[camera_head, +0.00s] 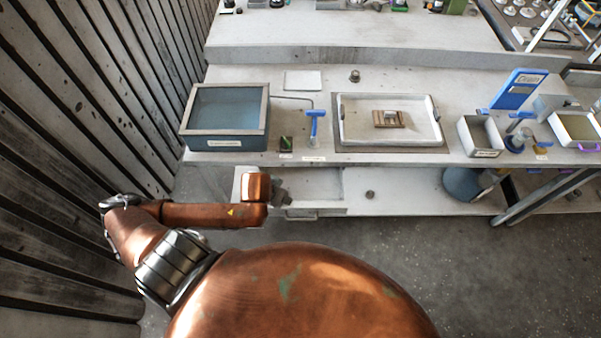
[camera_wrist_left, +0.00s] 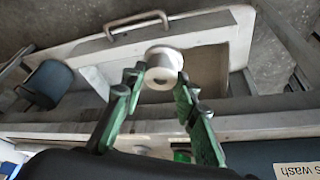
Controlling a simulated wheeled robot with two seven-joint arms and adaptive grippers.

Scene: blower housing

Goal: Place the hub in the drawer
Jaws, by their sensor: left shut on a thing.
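The hub (camera_wrist_left: 163,68) is a pale, round, flanged spool-like part with a dark centre hole. My left gripper (camera_wrist_left: 160,85), with green-and-black fingers, is shut on it in the left wrist view. Behind the hub in that view is the open drawer (camera_wrist_left: 218,32), with a metal handle and a beige inside. In the head view my left gripper (camera_head: 281,192) is above the left part of the pulled-out drawer (camera_head: 322,203), below the bench edge. The hub cannot be made out there. The gap between hub and drawer floor is unclear. My right gripper is out of view.
The bench edge (camera_head: 400,160) lies just behind the drawer. A small round part (camera_head: 370,194) lies on the lower shelf, right of the drawer.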

